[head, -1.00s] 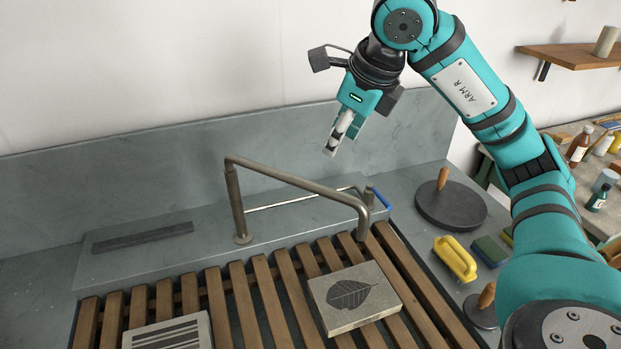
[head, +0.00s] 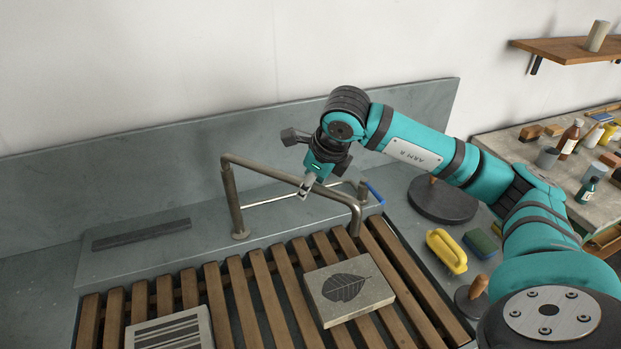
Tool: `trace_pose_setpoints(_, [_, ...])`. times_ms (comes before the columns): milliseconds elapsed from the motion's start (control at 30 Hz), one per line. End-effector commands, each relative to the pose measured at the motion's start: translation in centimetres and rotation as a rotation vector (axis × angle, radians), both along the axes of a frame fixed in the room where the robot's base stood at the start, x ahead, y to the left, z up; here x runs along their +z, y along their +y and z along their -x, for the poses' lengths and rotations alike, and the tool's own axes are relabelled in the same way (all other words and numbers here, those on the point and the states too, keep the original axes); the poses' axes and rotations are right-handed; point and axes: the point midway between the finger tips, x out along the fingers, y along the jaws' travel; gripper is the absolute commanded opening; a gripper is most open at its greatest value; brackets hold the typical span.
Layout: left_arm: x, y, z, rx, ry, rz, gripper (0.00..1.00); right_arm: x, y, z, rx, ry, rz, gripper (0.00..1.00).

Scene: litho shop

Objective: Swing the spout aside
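The grey metal spout (head: 262,171) rises from a post (head: 234,205) at the back of the sink. Its long arm slopes to the right and bends down at its end (head: 356,218) over the wooden slats. My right gripper (head: 304,189) points down at the middle of the spout's arm. Its fingertips overlap the spout in the head view. I cannot tell whether they touch it or straddle it, nor how far apart the fingers are. A tap with a blue lever (head: 375,194) stands behind the spout's end. My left gripper is out of view.
A stone with a leaf print (head: 372,296) and a striped stone (head: 172,334) lie on the slatted rack (head: 236,300). A dark round disc with a handle (head: 455,203), a yellow brush (head: 446,251) and a green sponge (head: 481,243) lie to the right. Bottles stand on the far-right bench (head: 515,148).

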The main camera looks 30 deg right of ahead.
Motion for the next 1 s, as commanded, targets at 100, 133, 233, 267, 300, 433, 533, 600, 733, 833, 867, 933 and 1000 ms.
trace_pose_setpoints(100, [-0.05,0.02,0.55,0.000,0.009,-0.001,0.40,-0.06,0.00,-0.01,0.000,0.000,0.000,0.44])
trace_pose_setpoints(133, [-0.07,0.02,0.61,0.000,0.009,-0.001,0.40,-0.05,0.01,0.00,0.000,0.000,0.000,0.44])
trace_pose_setpoints(233, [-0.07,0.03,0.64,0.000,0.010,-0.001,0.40,-0.04,0.01,0.00,0.000,0.000,0.000,0.39])
trace_pose_setpoints(267, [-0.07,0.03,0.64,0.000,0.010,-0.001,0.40,-0.03,0.01,0.00,0.000,0.000,0.000,0.35])
trace_pose_setpoints(300, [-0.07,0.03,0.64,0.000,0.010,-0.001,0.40,-0.03,0.01,0.00,0.000,0.000,0.000,0.29])
trace_pose_setpoints(433, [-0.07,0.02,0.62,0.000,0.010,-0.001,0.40,-0.02,0.02,0.02,0.000,0.000,0.000,0.12])
trace_pose_setpoints(533, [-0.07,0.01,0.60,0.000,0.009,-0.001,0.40,-0.01,0.02,0.00,0.000,0.000,0.000,0.00])
trace_pose_setpoints(600, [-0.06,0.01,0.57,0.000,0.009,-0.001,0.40,-0.01,0.03,0.01,0.000,0.000,0.000,0.00])
trace_pose_setpoints(733, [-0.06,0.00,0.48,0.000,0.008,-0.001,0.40,0.00,0.02,0.01,0.000,0.000,0.000,0.00])
trace_pose_setpoints(833, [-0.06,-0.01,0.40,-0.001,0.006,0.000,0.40,0.01,0.03,0.01,0.000,0.000,0.000,0.00])
trace_pose_setpoints(867, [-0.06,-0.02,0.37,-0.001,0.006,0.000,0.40,0.00,0.04,0.00,0.000,0.000,0.000,0.00])
trace_pose_setpoints(933, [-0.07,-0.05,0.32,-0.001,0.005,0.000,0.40,0.01,0.10,-0.13,0.000,0.000,0.000,0.00])
trace_pose_setpoints(1000, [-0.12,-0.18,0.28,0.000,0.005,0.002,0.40,-0.02,0.28,-0.42,-0.002,0.000,-0.001,0.00])
